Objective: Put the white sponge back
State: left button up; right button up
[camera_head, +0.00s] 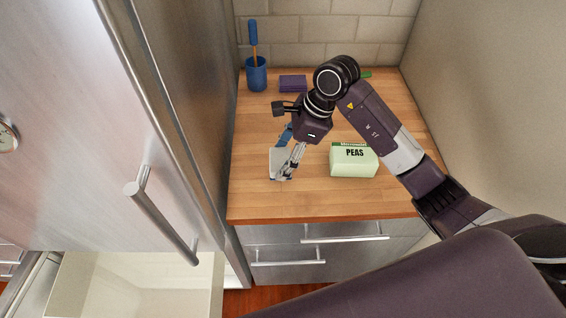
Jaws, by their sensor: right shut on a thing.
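The white sponge (276,163) is at the left-middle of the wooden counter in the head view. My right gripper (287,166) reaches down over it from above and is shut on it. The fingers cover the sponge's right side. I cannot tell whether the sponge touches the counter or is held just above it. My left gripper is not in view.
A box of peas (353,161) stands right of the gripper on the wooden counter (255,200). Behind are a blue cup (256,75) with a blue-handled tool and a purple block (293,83). A pale open drawer (140,285) is at lower left, below the steel door handle (165,222).

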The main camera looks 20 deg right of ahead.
notch_tip(320, 180, down, 4)
jog(key=shift+r+p, duration=0.2)
jog(key=shift+p, duration=0.3)
jog(key=shift+f, duration=0.3)
jog(key=o, duration=1.1)
jog(key=shift+o, duration=0.2)
jog(key=shift+r, duration=0.25)
jog(key=b+v, duration=0.4)
jog(key=v, duration=0.7)
jog(key=shift+r, duration=0.4)
jog(key=shift+s+d, duration=0.1)
jog(key=shift+d, duration=0.05)
